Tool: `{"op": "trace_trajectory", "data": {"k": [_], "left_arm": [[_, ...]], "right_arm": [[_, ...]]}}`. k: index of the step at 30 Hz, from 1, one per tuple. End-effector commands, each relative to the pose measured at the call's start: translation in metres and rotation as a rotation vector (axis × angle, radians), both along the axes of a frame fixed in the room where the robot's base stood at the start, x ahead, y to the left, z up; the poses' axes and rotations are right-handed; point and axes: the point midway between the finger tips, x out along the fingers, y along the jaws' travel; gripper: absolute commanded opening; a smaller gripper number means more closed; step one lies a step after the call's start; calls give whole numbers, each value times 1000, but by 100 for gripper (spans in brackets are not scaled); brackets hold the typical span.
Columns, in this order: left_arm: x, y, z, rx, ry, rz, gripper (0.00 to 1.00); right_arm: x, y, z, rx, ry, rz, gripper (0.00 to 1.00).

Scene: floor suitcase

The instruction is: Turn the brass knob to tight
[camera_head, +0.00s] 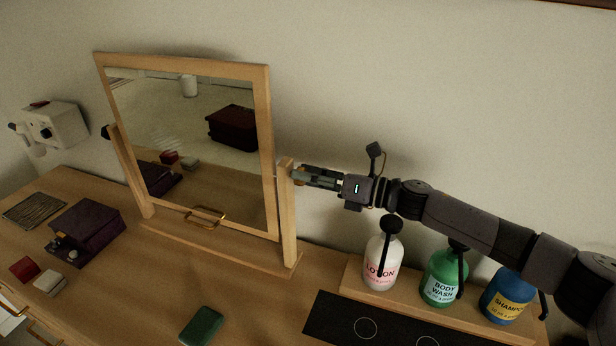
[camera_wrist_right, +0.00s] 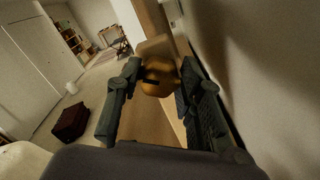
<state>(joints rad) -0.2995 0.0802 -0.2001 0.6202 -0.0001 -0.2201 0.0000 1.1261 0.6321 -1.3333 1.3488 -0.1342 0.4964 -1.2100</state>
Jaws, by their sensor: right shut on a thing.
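A tilting mirror (camera_head: 190,140) in a wooden frame stands on the wooden dresser top, held between two posts. My right gripper (camera_head: 302,175) reaches in from the right to the upper end of the right post (camera_head: 289,220). In the right wrist view the brass knob (camera_wrist_right: 158,78) sits between the fingers of my right gripper (camera_wrist_right: 160,80), which is shut on it. A dark slot or mark shows on the knob's face. In the head view the fingers largely hide the knob. My left gripper is not in view.
Lotion (camera_head: 382,262), body wash (camera_head: 443,276) and shampoo (camera_head: 508,296) pump bottles stand on a wooden riser below my right arm. A dark purple box (camera_head: 88,228) is at the left. A green block (camera_head: 202,326) lies in front. The wall is close behind.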

Motion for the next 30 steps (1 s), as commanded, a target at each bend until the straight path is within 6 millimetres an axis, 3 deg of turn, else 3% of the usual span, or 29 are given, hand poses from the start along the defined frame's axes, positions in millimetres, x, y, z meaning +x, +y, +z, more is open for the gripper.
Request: {"op": "trace_trajectory", "data": {"k": [18,30], "left_arm": [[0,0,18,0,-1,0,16],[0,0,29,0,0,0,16]], "right_arm": [[3,-1,1,226,538,-4,6],[3,-1,0,333,795,-3,6]]}}
